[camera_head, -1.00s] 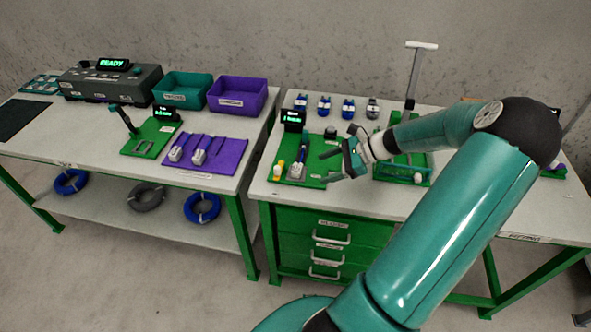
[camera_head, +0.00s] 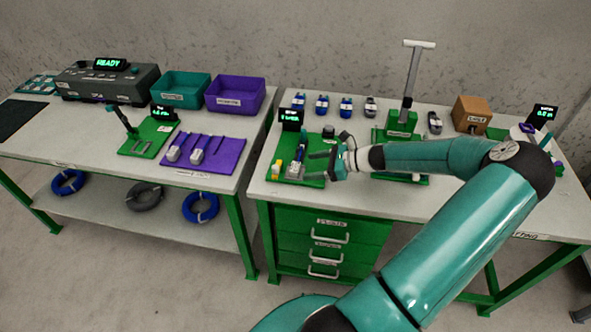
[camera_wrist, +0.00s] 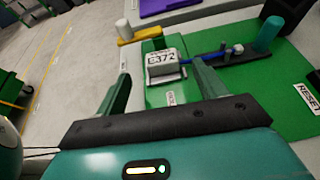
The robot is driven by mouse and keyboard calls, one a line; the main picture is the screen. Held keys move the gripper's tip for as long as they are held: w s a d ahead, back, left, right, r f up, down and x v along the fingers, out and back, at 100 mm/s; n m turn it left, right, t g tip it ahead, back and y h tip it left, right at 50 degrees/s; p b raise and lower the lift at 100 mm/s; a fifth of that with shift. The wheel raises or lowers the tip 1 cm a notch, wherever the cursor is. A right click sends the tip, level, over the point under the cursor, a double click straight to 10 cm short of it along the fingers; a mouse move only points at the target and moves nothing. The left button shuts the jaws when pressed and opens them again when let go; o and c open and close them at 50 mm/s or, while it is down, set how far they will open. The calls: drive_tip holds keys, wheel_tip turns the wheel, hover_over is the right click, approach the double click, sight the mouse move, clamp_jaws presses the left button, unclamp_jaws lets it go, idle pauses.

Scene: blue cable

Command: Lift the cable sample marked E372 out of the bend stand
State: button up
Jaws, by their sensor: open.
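The cable sample marked E372 (camera_wrist: 165,66) shows in the wrist view as a pale block with a black-lettered label, and a blue cable (camera_wrist: 204,63) runs from it to the right. It sits on the green bend stand (camera_wrist: 285,95); in the head view the sample (camera_head: 296,169) is on the same green board (camera_head: 314,182) near the bench's front edge. My gripper (camera_head: 322,165) is beside it on the right. In the wrist view my open gripper (camera_wrist: 160,74) has one finger on each side of the block's near end, with nothing held. Contact cannot be told.
A yellow piece (camera_wrist: 140,36) and a white cylinder (camera_wrist: 123,28) stand beside the sample. A teal post (camera_wrist: 268,35) rises at the right. A dark display (camera_head: 291,118) stands behind the board. Several blue-and-white samples (camera_head: 322,104) line the bench's back.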

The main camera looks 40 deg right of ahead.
sight(298, 167)
drive_tip(key=x, duration=0.4)
drive_tip(key=shift+d+f, duration=0.1)
drive_tip(key=c, duration=1.2)
